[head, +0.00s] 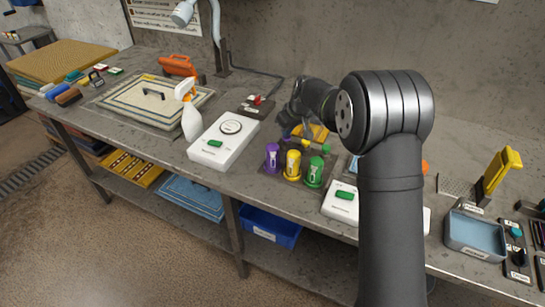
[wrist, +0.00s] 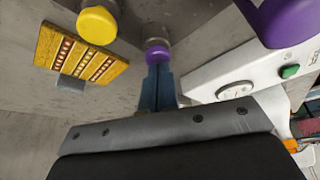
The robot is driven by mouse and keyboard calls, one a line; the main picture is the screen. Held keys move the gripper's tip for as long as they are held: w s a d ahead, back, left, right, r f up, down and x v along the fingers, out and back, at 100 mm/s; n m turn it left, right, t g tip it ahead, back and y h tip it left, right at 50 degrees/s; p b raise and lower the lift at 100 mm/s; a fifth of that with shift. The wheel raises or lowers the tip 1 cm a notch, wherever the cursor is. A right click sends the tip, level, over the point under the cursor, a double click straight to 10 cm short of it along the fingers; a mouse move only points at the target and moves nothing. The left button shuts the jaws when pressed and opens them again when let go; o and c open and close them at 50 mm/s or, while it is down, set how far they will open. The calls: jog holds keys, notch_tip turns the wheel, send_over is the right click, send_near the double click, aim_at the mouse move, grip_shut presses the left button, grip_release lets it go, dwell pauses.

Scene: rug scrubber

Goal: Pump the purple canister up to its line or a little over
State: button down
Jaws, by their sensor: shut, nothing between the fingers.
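The purple canister (head: 272,157) stands upright at the left of a row on the bench in the head view. Its white label shows, but the line and level are too small to read. My gripper (head: 290,116) is above and behind the row, partly hidden by my arm. In the wrist view my gripper (wrist: 157,72) has its fingers shut together and empty. A purple round cap (wrist: 157,54) appears just beyond the fingertips; I cannot tell whether they touch. A larger purple part (wrist: 291,22) shows at the upper right edge.
The yellow canister (head: 293,165) and green canister (head: 314,171) stand close to the right. A white box with a dial (head: 222,138) is left of the row, and another white box (head: 341,205) is right. A spray bottle (head: 190,115) stands farther left.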

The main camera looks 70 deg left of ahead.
jog(key=shift+r, duration=3.1)
